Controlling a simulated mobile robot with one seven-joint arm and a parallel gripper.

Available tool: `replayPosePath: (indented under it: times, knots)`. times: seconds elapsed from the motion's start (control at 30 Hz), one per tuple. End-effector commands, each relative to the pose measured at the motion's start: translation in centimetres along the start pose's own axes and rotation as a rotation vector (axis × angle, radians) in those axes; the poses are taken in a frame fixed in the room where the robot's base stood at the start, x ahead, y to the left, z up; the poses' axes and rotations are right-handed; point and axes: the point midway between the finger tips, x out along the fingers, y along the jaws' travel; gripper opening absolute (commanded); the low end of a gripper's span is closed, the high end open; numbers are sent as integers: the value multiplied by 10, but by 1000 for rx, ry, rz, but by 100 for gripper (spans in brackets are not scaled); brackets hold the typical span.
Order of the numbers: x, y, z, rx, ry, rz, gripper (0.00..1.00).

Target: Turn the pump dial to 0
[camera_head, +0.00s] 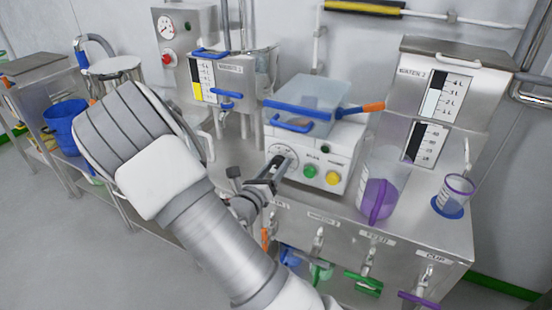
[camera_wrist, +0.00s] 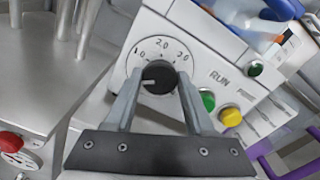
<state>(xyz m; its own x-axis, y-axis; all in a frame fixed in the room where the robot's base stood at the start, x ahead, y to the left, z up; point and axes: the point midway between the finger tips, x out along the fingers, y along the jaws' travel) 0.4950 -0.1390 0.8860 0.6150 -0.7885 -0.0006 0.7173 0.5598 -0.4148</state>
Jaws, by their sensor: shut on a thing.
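The pump (camera_head: 335,150) is a white box on the steel bench, with a dial on its front. In the wrist view, the black pump dial (camera_wrist: 158,76) has a white pointer line directed left, below the 1.0 mark. The marks 1.0, 2.0 and 3.0 show around it; the 0 mark cannot be made out, and my left finger covers part of the scale. My gripper (camera_wrist: 160,88) is shut on the dial, one finger on each side. In the head view, my gripper (camera_head: 274,168) is at the pump's front left and hides part of the dial.
A green RUN button (camera_wrist: 208,101) and a yellow button (camera_wrist: 230,116) sit right of the dial. A clear bin (camera_head: 308,92) rests on the pump. A beaker with purple (camera_head: 380,185) and a small cup (camera_head: 453,195) stand to the right. Valves line the bench front below.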

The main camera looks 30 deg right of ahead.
Motion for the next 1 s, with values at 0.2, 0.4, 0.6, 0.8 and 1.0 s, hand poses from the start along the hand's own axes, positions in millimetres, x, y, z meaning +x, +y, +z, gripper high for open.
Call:
replayPosePath:
  times: [0.2,0.4,0.6,0.8,1.0]
  knots:
    - [0,0,0,-40,1,0,0]
    - [0,0,-1,-44,1,0,0]
    - [0,0,-1,-44,1,0,58]
    - [0,0,-1,-42,0,0,84]
    - [0,0,0,-41,0,0,84]
